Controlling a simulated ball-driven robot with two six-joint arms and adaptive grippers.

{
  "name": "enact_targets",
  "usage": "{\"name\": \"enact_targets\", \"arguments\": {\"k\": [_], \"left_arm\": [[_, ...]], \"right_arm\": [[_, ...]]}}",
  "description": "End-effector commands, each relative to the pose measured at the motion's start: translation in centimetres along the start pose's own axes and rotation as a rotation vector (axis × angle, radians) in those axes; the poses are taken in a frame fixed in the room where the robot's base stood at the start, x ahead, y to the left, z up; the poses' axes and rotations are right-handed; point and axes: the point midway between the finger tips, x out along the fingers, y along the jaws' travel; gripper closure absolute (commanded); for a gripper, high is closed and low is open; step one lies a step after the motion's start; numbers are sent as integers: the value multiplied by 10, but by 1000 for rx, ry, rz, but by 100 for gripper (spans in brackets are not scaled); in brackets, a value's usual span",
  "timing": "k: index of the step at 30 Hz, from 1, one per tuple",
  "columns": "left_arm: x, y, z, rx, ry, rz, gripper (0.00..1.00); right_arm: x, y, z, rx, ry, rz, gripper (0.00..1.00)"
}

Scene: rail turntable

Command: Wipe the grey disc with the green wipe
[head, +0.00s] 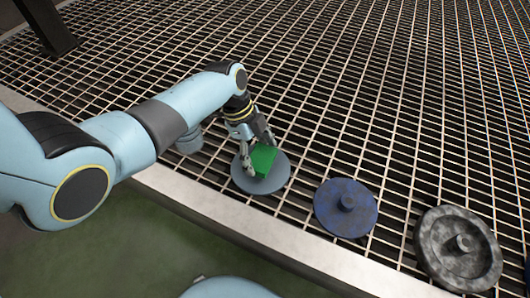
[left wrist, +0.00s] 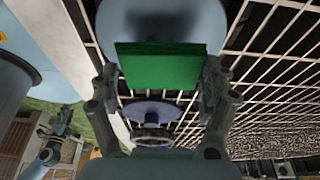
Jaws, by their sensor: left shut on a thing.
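The green wipe (head: 264,160) is a flat-sided block held between the fingers of my left gripper (head: 257,154). In the left wrist view the wipe (left wrist: 160,66) spans between the two fingers of the gripper (left wrist: 160,85). The grey disc (head: 267,184) lies on the metal grating below the wipe. In the left wrist view the disc (left wrist: 165,18) is behind the wipe, with a shadow on it. I cannot tell whether the wipe touches the disc.
A blue disc with a knob (head: 345,207) and a mottled grey disc with a knob (head: 458,248) lie on the grating (head: 400,110) to the right. A pale metal edge (head: 225,222) runs along the front. The grating behind the discs is clear.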

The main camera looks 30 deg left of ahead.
Motion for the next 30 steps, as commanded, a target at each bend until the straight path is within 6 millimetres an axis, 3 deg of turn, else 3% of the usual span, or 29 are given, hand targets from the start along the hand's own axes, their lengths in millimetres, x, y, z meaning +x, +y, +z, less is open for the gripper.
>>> {"name": "enact_targets", "arguments": {"k": [6,11,30], "left_arm": [[-6,2,22,-2,-7,3,46],[-7,2,24,0,-6,3,46],[5,0,-25,0,-3,0,46]], "right_arm": [[-2,0,-1,0,2,0,60],[-2,0,-1,0,2,0,60],[-10,1,-5,1,8,1,60]]}}
